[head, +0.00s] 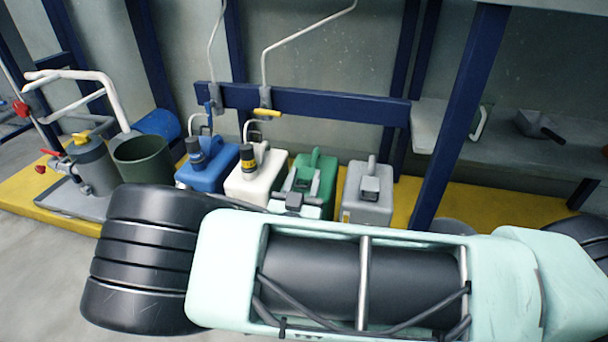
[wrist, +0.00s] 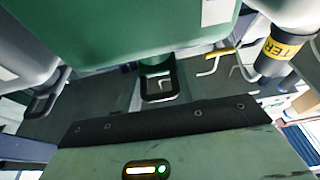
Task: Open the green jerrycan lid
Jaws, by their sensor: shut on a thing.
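The green jerrycan (head: 328,182) stands on the yellow platform, between the white and grey cans. It fills the top of the wrist view (wrist: 120,30), where it appears upside down. Its lid (head: 301,180) is at the top front, partly hidden by my gripper; a dark loop (wrist: 143,90) shows there in the wrist view. My gripper (head: 296,198) is at the near side of the can and shut on the lid. The fingertips are small in the head view and not clear in the wrist view. I cannot tell how far the lid is raised.
A white jerrycan (head: 262,185) and a blue one (head: 205,172) stand close on the left, a grey one (head: 362,205) close on the right. A blue post (head: 460,115) rises further right. A dark green bucket (head: 142,162) stands left.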

